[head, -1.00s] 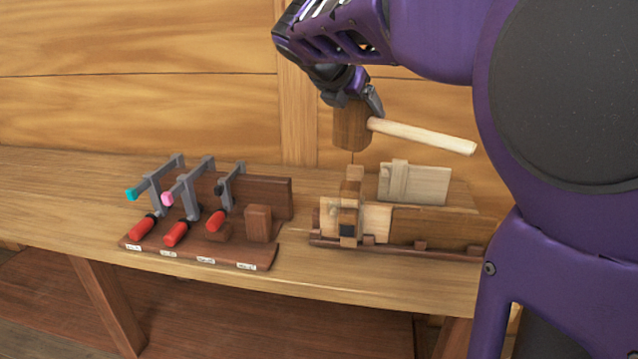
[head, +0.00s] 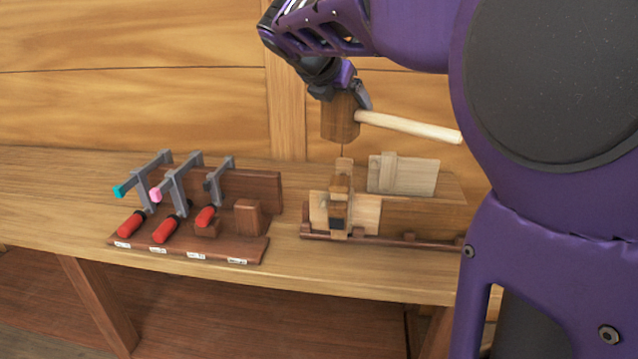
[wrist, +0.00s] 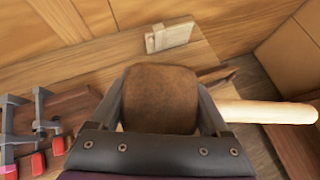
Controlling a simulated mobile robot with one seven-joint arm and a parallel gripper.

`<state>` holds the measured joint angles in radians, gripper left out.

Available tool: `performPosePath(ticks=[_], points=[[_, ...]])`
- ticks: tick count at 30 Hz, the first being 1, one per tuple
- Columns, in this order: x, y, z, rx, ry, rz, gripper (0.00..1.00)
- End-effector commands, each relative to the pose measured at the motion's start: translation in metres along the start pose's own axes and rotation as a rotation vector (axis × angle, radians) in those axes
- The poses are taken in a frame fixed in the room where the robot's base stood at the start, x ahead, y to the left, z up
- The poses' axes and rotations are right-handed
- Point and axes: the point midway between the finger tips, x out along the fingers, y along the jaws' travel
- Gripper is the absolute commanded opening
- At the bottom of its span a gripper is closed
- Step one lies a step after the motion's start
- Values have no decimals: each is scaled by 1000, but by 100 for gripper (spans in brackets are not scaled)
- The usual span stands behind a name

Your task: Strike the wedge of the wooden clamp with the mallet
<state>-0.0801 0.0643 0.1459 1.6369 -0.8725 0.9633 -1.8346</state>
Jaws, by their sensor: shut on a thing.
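My gripper (head: 347,98) is shut on the brown head of the mallet (head: 340,120). The mallet's pale handle points right and slightly down. In the wrist view the mallet head (wrist: 160,98) fills the space between my gripper's fingers (wrist: 163,95), with the handle sticking out to the right. The wooden clamp (head: 341,190) stands upright on the bench, around pale boards in a holder, below the mallet head with a gap between them. The wedge is too small to tell apart from the clamp's other parts. In the wrist view the mallet head hides the clamp.
A rack (head: 190,248) with several red-handled metal clamps (head: 165,228) stands left on the bench (head: 45,205). A pale board with a cleat (head: 402,174) stands behind the holder (head: 420,218). A plank wall (head: 120,100) closes the back. Bare bench lies at the left.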

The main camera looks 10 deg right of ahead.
Motion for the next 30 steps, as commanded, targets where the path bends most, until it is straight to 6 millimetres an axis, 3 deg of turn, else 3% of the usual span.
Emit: performPosePath(ticks=[10, 21, 30], points=[[0, 0, 1, 3, -5, 1, 0], [23, 0, -21, 9, 7, -38, 0], [24, 0, -22, 13, 7, -41, 0]])
